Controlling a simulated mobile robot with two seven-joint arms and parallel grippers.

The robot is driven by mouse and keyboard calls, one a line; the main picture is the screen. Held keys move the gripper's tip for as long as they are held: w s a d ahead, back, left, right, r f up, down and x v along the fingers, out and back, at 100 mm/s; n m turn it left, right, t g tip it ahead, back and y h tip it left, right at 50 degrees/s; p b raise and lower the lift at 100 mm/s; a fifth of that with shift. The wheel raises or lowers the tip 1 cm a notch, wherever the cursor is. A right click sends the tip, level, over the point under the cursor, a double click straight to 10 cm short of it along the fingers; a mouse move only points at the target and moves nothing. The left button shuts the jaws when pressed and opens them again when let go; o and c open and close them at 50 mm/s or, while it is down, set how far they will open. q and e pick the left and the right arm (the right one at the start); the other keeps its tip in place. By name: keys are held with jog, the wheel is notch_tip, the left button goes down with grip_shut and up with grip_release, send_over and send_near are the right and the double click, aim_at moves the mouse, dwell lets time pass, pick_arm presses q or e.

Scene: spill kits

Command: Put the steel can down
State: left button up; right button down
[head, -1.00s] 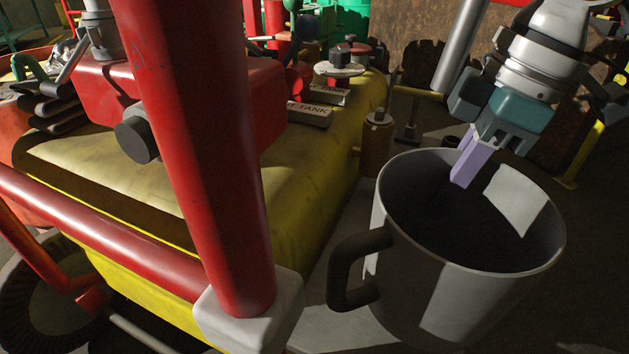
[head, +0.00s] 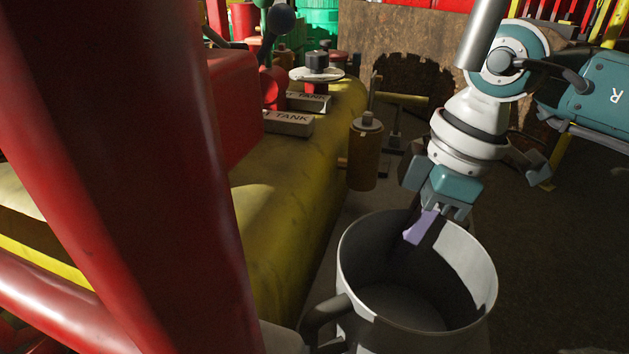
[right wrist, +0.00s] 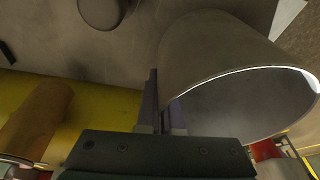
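The steel can (head: 462,268) is a grey, wide-mouthed mug with a dark handle (head: 322,318) at its left. It stands upright, open end up, at the lower middle right of the head view. My right gripper (head: 424,224) reaches down to its far rim, with a pale purple finger inside the can. In the right wrist view, the fingers (right wrist: 160,108) are close together on the wall of the can (right wrist: 208,55). The can's base is cut off by the head view's lower edge, so I cannot tell whether it touches anything. My left gripper is not in view.
A thick red post (head: 120,150) blocks the left of the head view. A yellow tank body (head: 290,215) lies beside the can, with tank signs (head: 288,122) on top. A brown cylinder (head: 367,150) stands behind the can. Dark floor (head: 560,250) at the right looks clear.

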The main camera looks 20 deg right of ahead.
jog(key=c, duration=1.1)
grip_release()
jog(key=shift+w, duration=0.1)
jog(key=shift+o, duration=0.2)
jog(key=p+v, duration=0.5)
jog(key=v, duration=0.7)
